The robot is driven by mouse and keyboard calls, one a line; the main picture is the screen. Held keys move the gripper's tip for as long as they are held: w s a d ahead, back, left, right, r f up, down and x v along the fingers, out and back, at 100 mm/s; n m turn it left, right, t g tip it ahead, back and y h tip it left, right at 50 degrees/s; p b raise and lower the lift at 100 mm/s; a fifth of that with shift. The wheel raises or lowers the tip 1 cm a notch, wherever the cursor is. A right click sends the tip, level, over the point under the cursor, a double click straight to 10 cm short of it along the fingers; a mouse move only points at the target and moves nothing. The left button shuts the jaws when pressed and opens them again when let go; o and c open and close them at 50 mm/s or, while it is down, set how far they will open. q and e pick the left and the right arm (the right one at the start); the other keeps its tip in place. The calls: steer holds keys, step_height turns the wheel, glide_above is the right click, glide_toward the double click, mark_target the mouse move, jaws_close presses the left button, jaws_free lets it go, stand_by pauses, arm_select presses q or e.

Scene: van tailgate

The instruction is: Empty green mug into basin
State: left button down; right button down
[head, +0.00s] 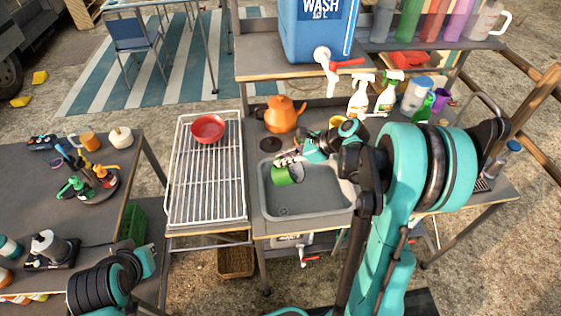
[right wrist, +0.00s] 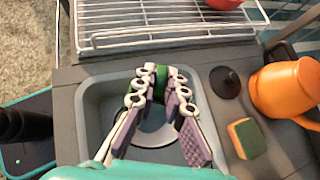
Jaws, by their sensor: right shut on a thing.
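The green mug (head: 283,177) is over the left part of the grey sink basin (head: 318,200), and it looks tilted. My right gripper (head: 288,158) is shut on it, reaching in from the right. In the right wrist view the fingertips (right wrist: 161,80) close around a green part of the mug (right wrist: 181,74), with the basin (right wrist: 97,108) beneath. The fingers hide much of the mug there, and I cannot see its contents. My left arm shows at the bottom left of the head view, but its fingers are not seen.
Left of the basin is a white wire rack (head: 205,180) with a red bowl (head: 208,128). An orange kettle (head: 280,115) stands behind the basin, near a sponge (right wrist: 246,138). Spray bottles (head: 360,95) and a blue water container (head: 315,30) are at the back.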

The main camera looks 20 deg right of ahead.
steer(key=shift+s+d+f+t+y+b, duration=0.25)
steer(key=shift+y+b, duration=0.2)
steer(key=shift+b, duration=0.25)
steer(key=shift+s+d+f+t+y+b, duration=0.2)
steer(key=shift+d+t+y+b, duration=0.2)
steer(key=shift+b, duration=0.3)
steer(key=d+t+y+b, duration=0.1)
steer(key=b, duration=0.1)
steer(key=s+d+r+t+y+b, duration=0.1)
steer(key=y+b, duration=0.1)
steer(key=shift+s+d+r, duration=0.1)
steer(key=shift+s+r, duration=0.05)
steer(key=shift+s, duration=0.15)
steer(key=b, duration=0.2)
steer(key=s+d+t+y+b, duration=0.1)
steer(key=shift+d+r+y+b, duration=0.15)
steer(key=shift+d+y+b, duration=0.1)
steer(key=shift+b, duration=0.1)
steer(key=shift+a+r, duration=0.1)
steer(key=shift+r, duration=0.1)
